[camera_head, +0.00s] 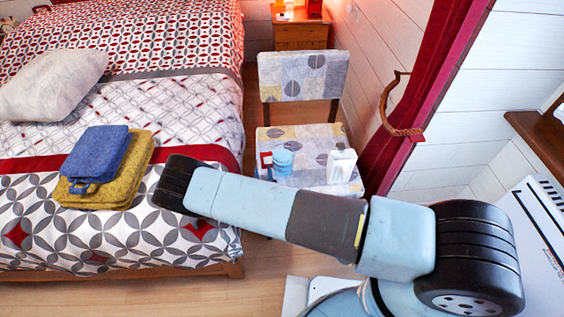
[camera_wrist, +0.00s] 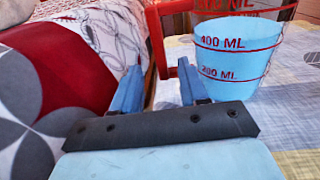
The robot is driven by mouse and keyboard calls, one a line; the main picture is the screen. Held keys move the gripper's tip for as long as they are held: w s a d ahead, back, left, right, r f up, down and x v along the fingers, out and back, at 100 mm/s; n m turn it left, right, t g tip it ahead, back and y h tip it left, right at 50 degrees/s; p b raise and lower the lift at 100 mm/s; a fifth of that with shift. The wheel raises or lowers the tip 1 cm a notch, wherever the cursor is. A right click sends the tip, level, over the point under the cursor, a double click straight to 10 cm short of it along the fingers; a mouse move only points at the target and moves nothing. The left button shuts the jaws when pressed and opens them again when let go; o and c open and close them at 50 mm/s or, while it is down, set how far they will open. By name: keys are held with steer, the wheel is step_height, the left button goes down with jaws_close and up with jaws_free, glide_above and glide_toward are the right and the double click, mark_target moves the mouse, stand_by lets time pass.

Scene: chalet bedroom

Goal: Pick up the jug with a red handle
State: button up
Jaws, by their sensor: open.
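The jug (camera_wrist: 235,50) is light blue and clear-looking, with red volume marks, a red rim line and a red handle (camera_wrist: 158,40) on its left side. It stands upright on the patterned seat of a chair; in the head view the jug (camera_head: 282,162) is small, with its handle to the left. My gripper (camera_wrist: 159,72) is open and empty in the wrist view. Its two blue fingers point toward the handle, whose lower part shows between the fingertips. I cannot tell how far off it is. The gripper is hidden in the head view.
A white container (camera_head: 341,166) stands on the chair (camera_head: 303,78), right of the jug. A bed (camera_head: 130,240) with folded blue and yellow towels (camera_head: 97,155) is at the left. A red curtain (camera_head: 425,75) hangs at the right.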

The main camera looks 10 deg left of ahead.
mark_target(262, 160)
steer(key=shift+x, duration=3.45)
steer(key=shift+d, duration=0.15)
steer(key=shift+c, duration=0.3)
jaws_close()
steer(key=shift+r, duration=0.1)
